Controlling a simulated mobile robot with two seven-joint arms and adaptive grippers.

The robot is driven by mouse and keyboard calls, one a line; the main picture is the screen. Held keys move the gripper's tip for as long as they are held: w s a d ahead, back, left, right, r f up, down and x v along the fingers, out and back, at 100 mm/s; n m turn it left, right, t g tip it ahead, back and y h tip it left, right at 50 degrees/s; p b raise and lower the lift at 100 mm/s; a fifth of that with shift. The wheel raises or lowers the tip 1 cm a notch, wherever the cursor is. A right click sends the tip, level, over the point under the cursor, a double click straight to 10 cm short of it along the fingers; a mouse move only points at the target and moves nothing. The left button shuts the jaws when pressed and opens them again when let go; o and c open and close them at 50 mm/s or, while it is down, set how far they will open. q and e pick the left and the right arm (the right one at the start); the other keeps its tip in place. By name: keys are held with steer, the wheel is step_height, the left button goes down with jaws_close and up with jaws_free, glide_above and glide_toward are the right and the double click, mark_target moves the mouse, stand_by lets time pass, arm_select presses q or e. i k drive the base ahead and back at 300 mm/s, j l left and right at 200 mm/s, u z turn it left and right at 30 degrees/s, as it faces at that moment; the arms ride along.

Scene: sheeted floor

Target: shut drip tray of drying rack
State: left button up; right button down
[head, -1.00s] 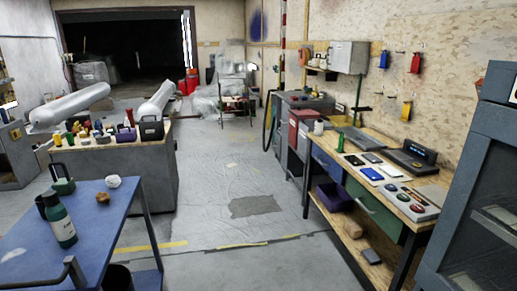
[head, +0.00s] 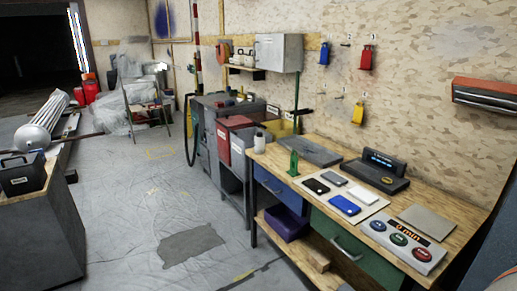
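Nothing that I can surely call a drying rack or its drip tray shows now. A thin metal stand (head: 146,108) stands far back on the left beside plastic-wrapped goods; it is too small to tell what it is. A sliver of a blue-grey unit (head: 496,244) shows at the right edge, mostly cut off. Neither of my grippers is in view.
A wooden workbench (head: 425,214) with a green drawer (head: 343,249), phones and a button panel (head: 404,245) runs along the right wall. A grey bench (head: 38,241) stands at left. The sheeted floor (head: 135,215) between them is clear.

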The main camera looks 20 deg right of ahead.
mark_target(322, 157)
steer(key=i+z, duration=0.1)
steer(key=i, duration=0.6)
steer(key=i+j+z, duration=0.15)
steer(key=i, duration=0.55)
steer(key=i+j+z, duration=0.15)
steer(key=i+z, duration=0.3)
steer(key=i+j+z, duration=0.7)
steer(key=z, duration=0.15)
steer(key=i+j+z, duration=0.25)
steer(key=j+z, duration=0.15)
steer(key=j, duration=0.15)
